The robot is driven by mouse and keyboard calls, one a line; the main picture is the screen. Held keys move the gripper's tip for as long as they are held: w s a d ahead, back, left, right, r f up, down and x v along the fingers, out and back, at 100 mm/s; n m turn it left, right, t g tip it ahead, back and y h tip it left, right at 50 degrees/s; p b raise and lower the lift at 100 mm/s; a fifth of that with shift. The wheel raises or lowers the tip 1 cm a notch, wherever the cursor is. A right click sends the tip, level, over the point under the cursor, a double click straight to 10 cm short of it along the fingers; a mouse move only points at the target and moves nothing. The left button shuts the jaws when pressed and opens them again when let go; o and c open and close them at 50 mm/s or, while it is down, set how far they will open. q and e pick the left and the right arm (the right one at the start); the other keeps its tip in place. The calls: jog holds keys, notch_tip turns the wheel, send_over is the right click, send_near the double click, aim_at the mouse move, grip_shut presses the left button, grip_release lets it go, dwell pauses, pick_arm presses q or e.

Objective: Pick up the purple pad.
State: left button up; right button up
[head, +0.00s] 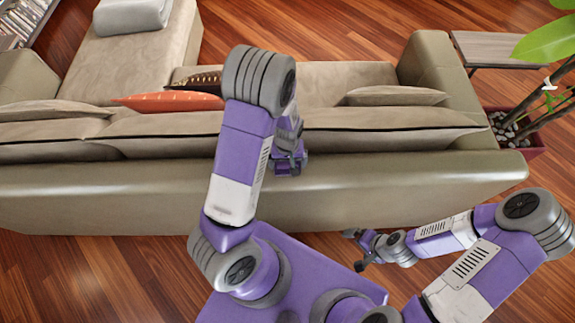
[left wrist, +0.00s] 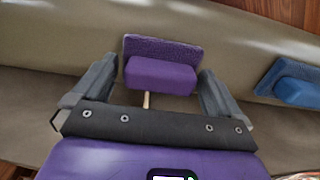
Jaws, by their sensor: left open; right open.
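The purple pad (left wrist: 162,50) shows in the left wrist view, a flat fuzzy piece with a smooth purple block on its near side. It lies against the beige sofa surface. My left gripper (left wrist: 156,80) is open, with one finger on each side of the block; I cannot tell whether they touch it. In the head view my left gripper (head: 290,163) is over the sofa's back, and I cannot make out the pad there. My right gripper (head: 355,250) is open and empty, over the floor in front of the sofa's back.
A blue pad (left wrist: 298,82) lies right of my left gripper in the wrist view. A short light stick (left wrist: 146,100) shows below the purple block. The long beige sofa (head: 100,195) spans the head view, with a potted plant (head: 515,130) at its right.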

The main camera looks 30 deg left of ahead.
pick_arm(q)
jog(key=c, duration=0.7)
